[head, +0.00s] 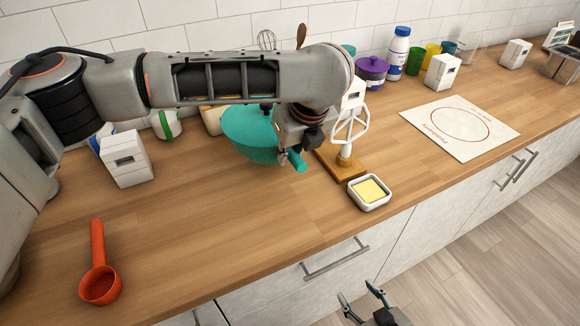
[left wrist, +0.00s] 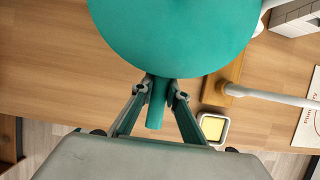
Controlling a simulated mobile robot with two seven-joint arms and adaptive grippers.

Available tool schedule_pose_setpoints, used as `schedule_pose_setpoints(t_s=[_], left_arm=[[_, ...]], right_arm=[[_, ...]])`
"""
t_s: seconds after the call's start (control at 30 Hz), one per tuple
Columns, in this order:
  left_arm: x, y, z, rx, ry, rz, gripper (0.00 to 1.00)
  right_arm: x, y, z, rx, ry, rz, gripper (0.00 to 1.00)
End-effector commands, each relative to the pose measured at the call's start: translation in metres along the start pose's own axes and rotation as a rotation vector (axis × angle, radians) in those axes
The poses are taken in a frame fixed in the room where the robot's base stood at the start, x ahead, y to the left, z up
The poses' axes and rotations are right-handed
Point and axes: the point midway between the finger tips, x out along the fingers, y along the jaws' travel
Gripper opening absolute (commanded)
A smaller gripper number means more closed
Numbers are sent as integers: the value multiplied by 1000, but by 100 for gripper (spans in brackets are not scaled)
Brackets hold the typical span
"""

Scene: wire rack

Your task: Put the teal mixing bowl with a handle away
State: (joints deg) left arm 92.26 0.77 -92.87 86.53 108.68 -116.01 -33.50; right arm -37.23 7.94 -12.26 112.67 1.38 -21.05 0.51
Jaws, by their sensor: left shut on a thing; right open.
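The teal mixing bowl (head: 245,135) is behind my left forearm in the head view, near the middle of the counter. Its upper part is hidden by the arm. Its handle (head: 298,161) points toward the front right. My left gripper (head: 290,157) is shut on that handle. In the left wrist view, the two fingers (left wrist: 163,92) pinch the handle close to the bowl (left wrist: 175,30). I cannot tell whether the bowl touches the counter. My right gripper (head: 360,294) is open and empty, low in front of the cabinets.
A red scoop (head: 99,284) lies front left. A white box (head: 125,160) stands left. A printed mat (head: 460,127) lies right. The front-middle counter is clear.

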Motion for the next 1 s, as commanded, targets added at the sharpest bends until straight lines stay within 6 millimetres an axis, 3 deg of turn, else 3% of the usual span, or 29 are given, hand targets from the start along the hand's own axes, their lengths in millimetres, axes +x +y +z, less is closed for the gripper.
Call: schedule_pose_setpoints(t_s=[0.33, 0.57, 0.6, 0.63, 1.0], left_arm=[[36, 0, -16, 1, -1, 0, 0], [37, 0, -16, 0, -2, -1, 0], [38, 0, -17, 1, 2, 1, 24], [38, 0, -17, 1, 2, 1, 31], [36, 0, -17, 1, 1, 0, 31]], right_arm=[[2, 0, 3, -1, 0, 1, 51], [3, 0, 6, -1, -6, 1, 51], [3, 0, 6, -2, -6, 1, 51], [3, 0, 7, -2, -7, 1, 51], [3, 1, 6, -2, -7, 1, 51]])
